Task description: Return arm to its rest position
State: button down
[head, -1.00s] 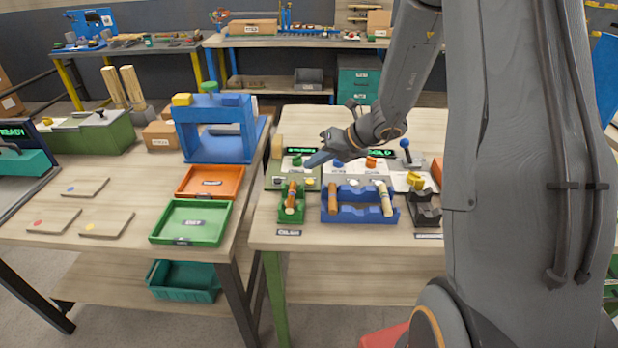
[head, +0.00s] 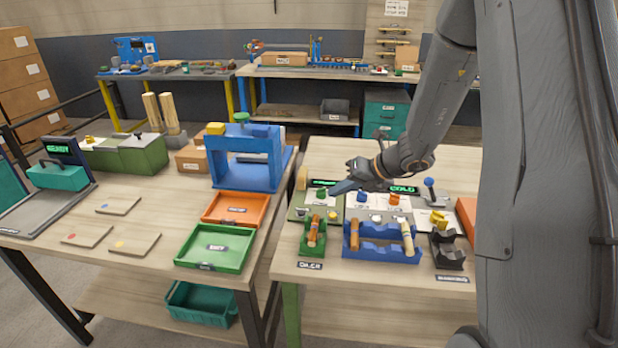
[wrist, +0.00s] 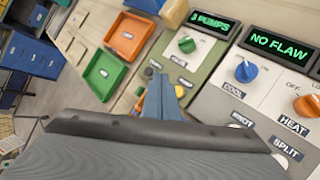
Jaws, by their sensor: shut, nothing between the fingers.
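My gripper (head: 342,187) is above the control panels on the right-hand bench, its fingers together and empty. In the wrist view the shut fingers (wrist: 163,98) point toward the panel with a green knob and a "3 PUMPS" display (wrist: 194,36). My arm reaches in from the right, bent at the elbow, and hides part of the bench's right side. The blue cradle (head: 378,250) holds two turned wood pieces, and the green cradle (head: 313,250) holds one orange-brown piece.
The left bench holds a green tray (head: 213,262), an orange tray (head: 236,208), a blue press frame (head: 245,180) and several flat boards. A dark empty cradle (head: 447,262) stands at the right bench's front. A blue-knobbed lever (head: 429,183) stands near my arm.

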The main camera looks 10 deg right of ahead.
jog(key=s+n+g+h+b, duration=0.1)
jog(key=s+n+g+h, duration=0.1)
jog(key=s+n, duration=1)
jog(key=s+a+r+n+g+h+b, duration=0.1)
jog(key=s+n+h, duration=0.3)
jog(key=s+n, duration=0.8)
jog(key=n+g+b, duration=0.1)
jog(key=n, duration=1)
jog(key=shift+a+r+g+h+b, duration=0.2)
jog(key=shift+g+h+b, duration=0.1)
jog(key=shift+g+h, duration=0.1)
jog(key=c, duration=2.5)
grip_release()
jog(key=shift+s, duration=0.1)
